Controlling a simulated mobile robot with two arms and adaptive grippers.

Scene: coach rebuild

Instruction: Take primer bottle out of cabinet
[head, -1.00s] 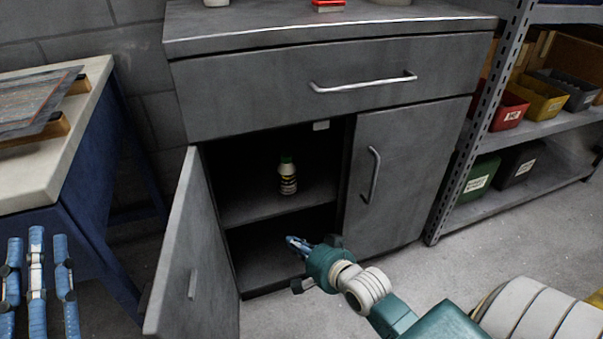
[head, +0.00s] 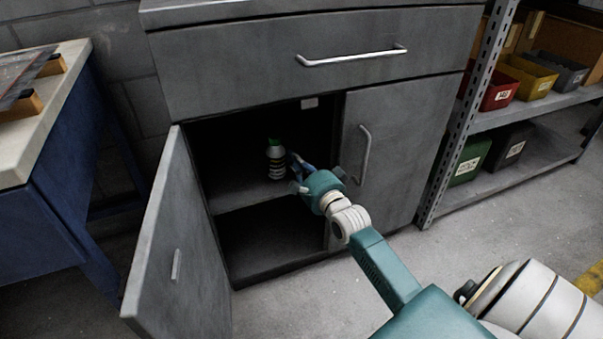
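The primer bottle (head: 275,160) is small and dark, with a green cap and a pale label. It stands upright on the middle shelf of the grey cabinet (head: 385,190), behind the open left door (head: 182,240). My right gripper (head: 294,172) is at the cabinet opening, just to the right of the bottle at about the height of its lower half. Its blue fingers look spread and hold nothing visible. Whether a fingertip touches the bottle cannot be told. My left gripper is out of view.
The right cabinet door (head: 402,145) and the drawer above (head: 230,75) are shut. A blue-framed bench (head: 60,165) stands at the left. A metal rack (head: 470,110) with bins stands at the right. The compartment below the shelf (head: 265,245) looks empty.

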